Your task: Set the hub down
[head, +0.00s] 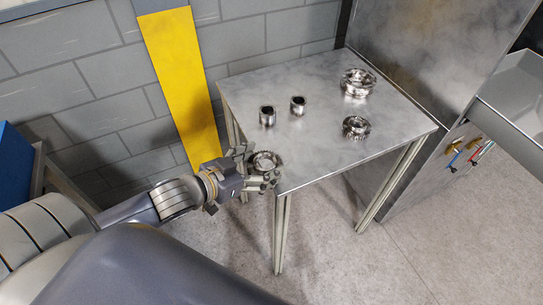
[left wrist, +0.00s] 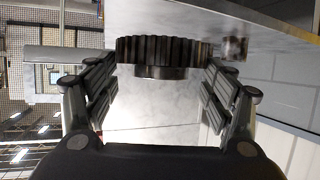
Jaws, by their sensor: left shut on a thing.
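The hub, a toothed metal ring (head: 264,162), is held by my left gripper (head: 258,168) at the near left corner of the metal table (head: 330,115). In the left wrist view the toothed hub (left wrist: 162,50) sits between the two finger pads of the left gripper (left wrist: 160,75), with a narrower round collar on one side. I cannot tell whether the hub touches the tabletop. My right gripper is not in view.
Two small metal rings (head: 267,116) (head: 298,105) stand on the table's left half. A large toothed ring (head: 358,83) and a smaller toothed ring (head: 356,127) lie on the right. The tabletop's near middle is clear. A metal cabinet (head: 420,60) stands at the right.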

